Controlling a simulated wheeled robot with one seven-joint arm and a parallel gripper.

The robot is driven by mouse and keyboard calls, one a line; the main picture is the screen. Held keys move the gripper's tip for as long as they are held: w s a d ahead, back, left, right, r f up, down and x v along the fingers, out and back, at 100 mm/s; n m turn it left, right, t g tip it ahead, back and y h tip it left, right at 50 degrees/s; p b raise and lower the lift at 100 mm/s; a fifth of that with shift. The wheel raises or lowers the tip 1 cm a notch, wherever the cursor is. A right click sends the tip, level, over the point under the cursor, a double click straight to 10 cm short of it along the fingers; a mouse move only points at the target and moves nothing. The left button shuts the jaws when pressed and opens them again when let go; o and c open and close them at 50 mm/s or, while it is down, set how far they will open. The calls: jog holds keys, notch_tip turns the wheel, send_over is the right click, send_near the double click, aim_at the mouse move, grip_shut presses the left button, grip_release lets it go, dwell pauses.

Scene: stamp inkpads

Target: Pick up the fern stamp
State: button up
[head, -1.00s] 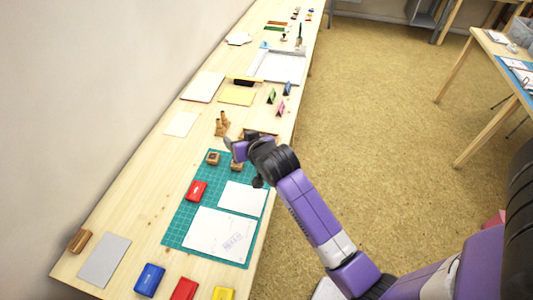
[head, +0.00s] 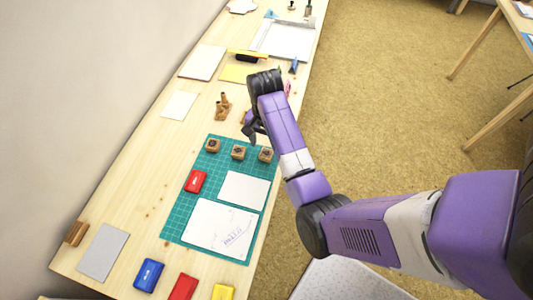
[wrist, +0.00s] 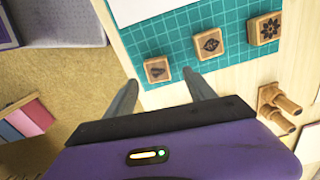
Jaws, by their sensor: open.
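Three wooden block stamps with dark pictures on top stand in a row on the green cutting mat (head: 176,225). In the wrist view, the left stamp (wrist: 157,70) has a small slim dark mark, the middle stamp (wrist: 208,44) a leaf-like diamond shape, and the right stamp (wrist: 265,28) a flower. In the head view the slim-mark stamp (head: 266,155) is at the right of the row. I cannot tell for sure which picture is the fern. My gripper (wrist: 160,92) is open and empty, above the table by the slim-mark stamp, which shows between and beyond its fingers.
Two upright wooden handles (head: 223,106) stand behind the mat; they also show in the wrist view (wrist: 282,105). A red inkpad (head: 196,181) and white papers (head: 220,228) lie on the mat. Blue (head: 149,275), red and yellow inkpads are at the front. The table's right edge is close.

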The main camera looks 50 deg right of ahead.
aim_at(266, 153)
jog(key=f, duration=0.5)
jog(key=shift+s+f+p, duration=0.1)
jog(key=shift+s+p, duration=0.1)
jog(key=shift+p, duration=0.2)
grip_shut()
